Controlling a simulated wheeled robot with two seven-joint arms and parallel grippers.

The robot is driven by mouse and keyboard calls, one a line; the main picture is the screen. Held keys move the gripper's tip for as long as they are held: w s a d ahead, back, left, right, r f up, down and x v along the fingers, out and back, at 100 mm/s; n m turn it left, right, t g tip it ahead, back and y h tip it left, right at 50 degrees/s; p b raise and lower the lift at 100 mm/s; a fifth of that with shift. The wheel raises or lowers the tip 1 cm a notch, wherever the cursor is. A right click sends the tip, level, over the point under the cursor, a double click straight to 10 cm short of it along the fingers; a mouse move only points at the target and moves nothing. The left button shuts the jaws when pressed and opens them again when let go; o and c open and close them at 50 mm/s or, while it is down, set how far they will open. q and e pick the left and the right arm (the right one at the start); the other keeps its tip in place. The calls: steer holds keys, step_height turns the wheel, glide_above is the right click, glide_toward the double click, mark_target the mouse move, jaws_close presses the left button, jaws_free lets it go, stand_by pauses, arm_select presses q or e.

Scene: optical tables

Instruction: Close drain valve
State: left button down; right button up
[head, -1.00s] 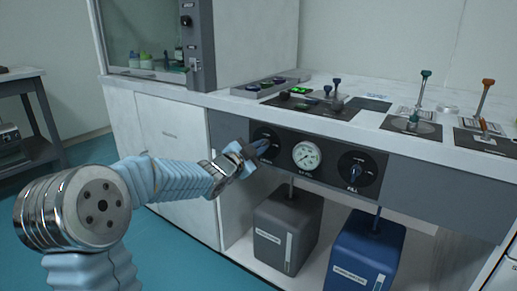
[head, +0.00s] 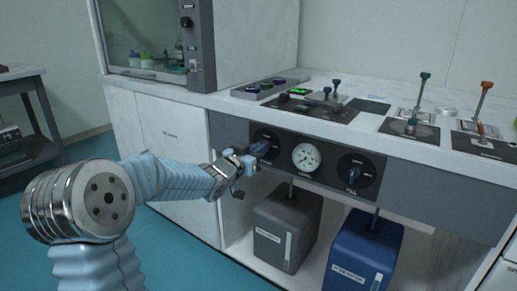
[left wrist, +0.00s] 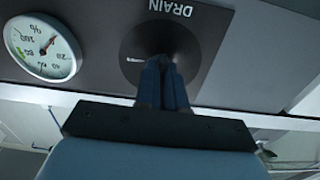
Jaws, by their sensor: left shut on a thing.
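The drain valve (head: 268,138) is a round black dial on the dark front panel under the counter, left of the gauge. In the left wrist view its black plate (left wrist: 190,45) shows upside down under the word DRAIN, with a short white mark left of the knob. My left gripper (head: 260,149) reaches it from the left. Its blue fingers (left wrist: 163,82) are together, shut on the valve's knob at the dial's centre. The fingers hide most of the knob, so its exact angle is hard to tell. My right gripper is not in view.
A white gauge (head: 306,157) sits right of the drain valve, with the fill valve (head: 356,175) beyond it. A grey container (head: 285,230) and a blue container (head: 362,255) stand on the shelf below. The counter (head: 220,98) juts above the panel.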

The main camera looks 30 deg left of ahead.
arm_select(q)
steer(key=shift+r, duration=0.15)
stand_by(0.4)
steer(key=c, duration=1.2)
jaws_free()
steer(key=shift+c, duration=0.2)
steer(key=s+a, duration=0.1)
steer(key=s, duration=1.2)
steer(key=shift+s, duration=0.35)
steer(key=shift+f, duration=0.2)
